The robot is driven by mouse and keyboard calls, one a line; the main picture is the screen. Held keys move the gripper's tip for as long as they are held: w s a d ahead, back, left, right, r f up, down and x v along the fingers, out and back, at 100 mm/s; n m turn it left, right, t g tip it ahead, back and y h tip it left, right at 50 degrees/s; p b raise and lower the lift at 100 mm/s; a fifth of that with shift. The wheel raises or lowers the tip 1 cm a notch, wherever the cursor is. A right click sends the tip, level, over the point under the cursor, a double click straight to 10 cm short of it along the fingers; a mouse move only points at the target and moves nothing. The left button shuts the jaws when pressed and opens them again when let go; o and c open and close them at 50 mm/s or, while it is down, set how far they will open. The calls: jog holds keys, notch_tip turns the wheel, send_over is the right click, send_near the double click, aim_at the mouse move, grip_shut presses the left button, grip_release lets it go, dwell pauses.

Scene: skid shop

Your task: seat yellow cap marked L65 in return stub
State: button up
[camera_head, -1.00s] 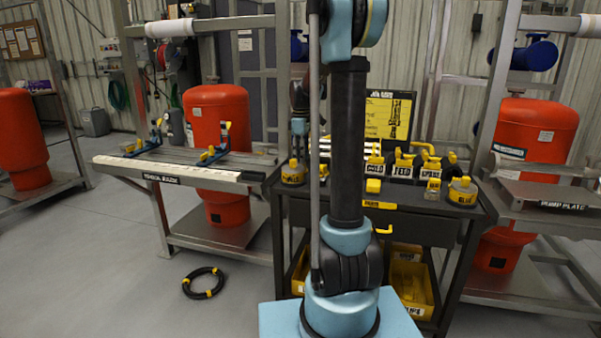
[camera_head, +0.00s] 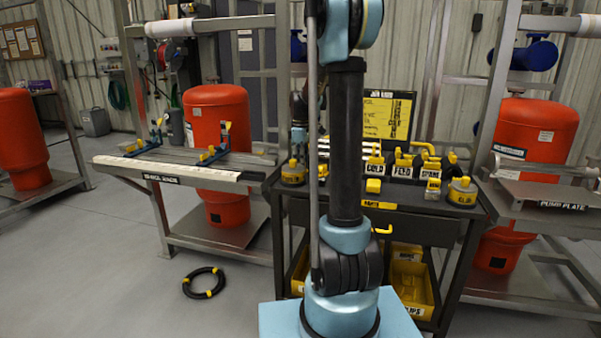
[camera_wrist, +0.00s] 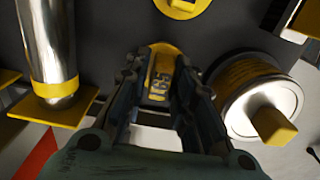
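A yellow cap marked L65 (camera_wrist: 160,76) lies between the fingers of my gripper (camera_wrist: 164,72) in the wrist view. The fingers stand on either side of it and look apart, with a narrow dark gap beside the cap. Contact cannot be made out for certain. In the head view my own arm largely hides the gripper and this cap, near the left end of the dark cart (camera_head: 400,203). I cannot pick out the return stub with certainty.
In the wrist view a shiny metal cylinder (camera_wrist: 46,45) with a yellow base stands left, and a round tin (camera_wrist: 262,95) with a yellow knob stands close right. In the head view, several yellow-topped parts crowd the cart, and a black hose coil (camera_head: 204,283) lies on the floor.

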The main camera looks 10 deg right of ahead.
grip_shut()
jog(key=shift+r, duration=0.15)
jog(key=shift+r, duration=3.4)
